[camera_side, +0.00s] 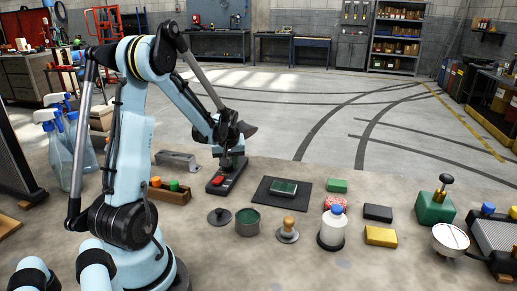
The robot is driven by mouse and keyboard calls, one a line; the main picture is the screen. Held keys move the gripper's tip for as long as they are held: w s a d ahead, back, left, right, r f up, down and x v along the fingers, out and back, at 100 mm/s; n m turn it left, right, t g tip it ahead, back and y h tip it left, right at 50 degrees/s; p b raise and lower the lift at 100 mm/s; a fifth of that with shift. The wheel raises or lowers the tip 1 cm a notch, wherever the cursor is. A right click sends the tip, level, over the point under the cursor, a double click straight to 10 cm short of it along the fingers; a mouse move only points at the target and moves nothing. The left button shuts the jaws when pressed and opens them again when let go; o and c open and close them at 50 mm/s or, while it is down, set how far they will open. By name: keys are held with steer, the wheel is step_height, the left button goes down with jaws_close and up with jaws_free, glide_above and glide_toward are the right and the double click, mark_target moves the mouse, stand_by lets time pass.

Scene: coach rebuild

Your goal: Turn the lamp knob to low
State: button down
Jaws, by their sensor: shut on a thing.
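A black control box (231,179) with a red switch (218,181) on its near end sits on the bench, left of centre. My gripper (231,159) points down at the far end of this box and is shut on the knob there. The knob is mostly hidden by the jaws, so its setting cannot be read. No lamp can be made out.
A dark mat (264,200) with a green block (284,187) lies right of the box. A green tin (248,222), a dark lid (219,216) and a wooden-handled stamp (288,230) stand in front. A grey bracket (177,160) and a wooden tray (166,192) are left.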

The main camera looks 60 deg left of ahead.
steer(key=shift+n, duration=0.7)
steer(key=shift+g, duration=0.3)
steer(key=c, duration=0.8)
jaws_free()
steer(key=shift+c, duration=0.2)
steer(key=v, duration=1.2)
steer(key=shift+d, duration=0.1)
